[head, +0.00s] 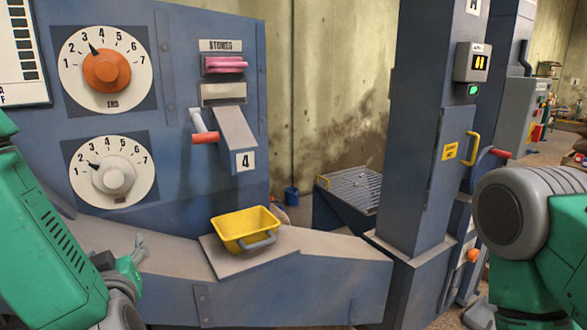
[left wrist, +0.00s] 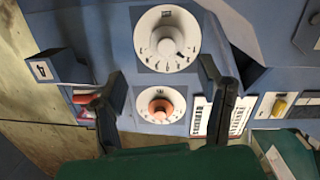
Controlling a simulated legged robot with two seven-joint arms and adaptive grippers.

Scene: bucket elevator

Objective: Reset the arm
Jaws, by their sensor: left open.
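My left gripper (head: 138,246) is low at the left in the head view, over the grey ledge and below the lower dial. In the left wrist view its two dark fingers (left wrist: 162,85) stand wide apart with nothing between them. Beyond them, the panel appears upside down, with the white-knob dial (left wrist: 166,40) and the orange-knob dial (left wrist: 160,104). My left arm is bent at the left edge. A green and grey part of my right arm shows at the right edge; its gripper is out of view.
A yellow bucket (head: 245,228) sits on the grey ledge (head: 190,284), right of my left gripper. A chute (head: 235,128) marked 4 and a red-tipped lever (head: 204,136) project from the blue panel. A blue column (head: 425,130) stands near my right arm.

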